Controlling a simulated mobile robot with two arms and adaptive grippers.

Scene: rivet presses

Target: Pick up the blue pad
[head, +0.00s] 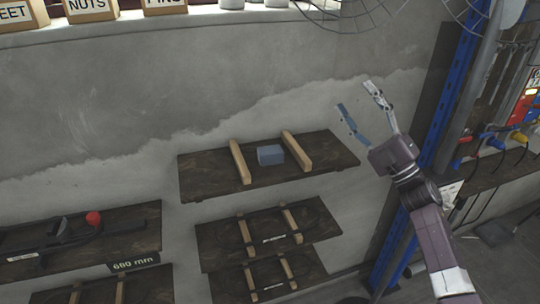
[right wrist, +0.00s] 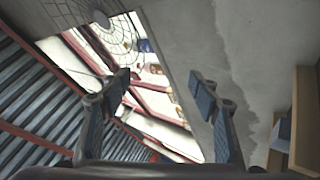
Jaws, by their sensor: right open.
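The blue pad (head: 270,155) is a small grey-blue block. It sits on the dark wooden top shelf (head: 205,186) between two light wooden strips, nearer the right strip. My right gripper (head: 361,97) is open and empty, up and to the right of the pad, with its fingers pointing up. In the right wrist view the two fingers (right wrist: 166,84) are spread with nothing between them. A bluish piece, seemingly the pad (right wrist: 284,130), shows at that view's right edge beside a wooden strip. My left gripper is in neither view.
Light wooden strips (head: 240,161) (head: 297,146) flank the pad. More shelves (head: 325,228) hang below. A left shelf holds a red-knobbed tool (head: 93,218). Labelled boxes (head: 90,8) line the ledge above. Bare wall lies above the shelf.

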